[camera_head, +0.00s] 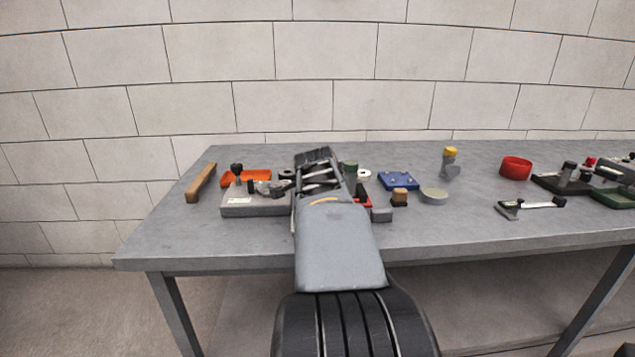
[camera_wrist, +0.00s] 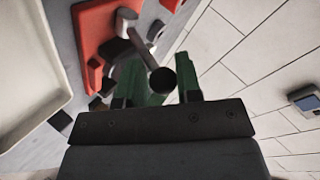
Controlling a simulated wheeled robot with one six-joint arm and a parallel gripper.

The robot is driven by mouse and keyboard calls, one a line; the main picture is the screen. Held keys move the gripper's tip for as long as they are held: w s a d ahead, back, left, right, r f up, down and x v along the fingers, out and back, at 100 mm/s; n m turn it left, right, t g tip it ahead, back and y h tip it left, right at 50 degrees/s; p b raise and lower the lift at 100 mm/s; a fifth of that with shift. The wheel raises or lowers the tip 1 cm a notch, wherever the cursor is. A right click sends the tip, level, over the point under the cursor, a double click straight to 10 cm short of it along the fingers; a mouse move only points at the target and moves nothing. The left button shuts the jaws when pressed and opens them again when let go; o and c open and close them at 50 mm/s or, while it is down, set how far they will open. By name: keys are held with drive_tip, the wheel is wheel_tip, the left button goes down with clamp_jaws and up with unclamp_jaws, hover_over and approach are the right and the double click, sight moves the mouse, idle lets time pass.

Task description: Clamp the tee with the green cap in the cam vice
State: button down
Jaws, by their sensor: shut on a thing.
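The green cap (camera_head: 350,165) shows at the back of the table, just right of my gripper; my arm hides most of the tee below it. A red base (camera_head: 362,201), which looks like the cam vice, is partly hidden beside my arm. In the wrist view a red base (camera_wrist: 93,38) carries a grey lever (camera_wrist: 145,52) ending in a dark ball knob (camera_wrist: 163,80). My gripper (camera_wrist: 160,82) has its green fingers on either side of this knob and appears shut on the lever end. The contact itself is hard to see.
To the right are a blue plate (camera_head: 398,181), a brown block (camera_head: 399,197), a round dish (camera_head: 434,196) and a yellow-capped tee (camera_head: 450,163). The table's front strip is clear.

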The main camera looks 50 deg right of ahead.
drive_tip(key=shift+r, duration=0.3)
drive_tip(key=c, duration=1.2)
unclamp_jaws()
drive_tip(key=shift+w+d, duration=0.1)
drive_tip(key=o, duration=0.3)
drive_tip(key=shift+f, duration=0.2)
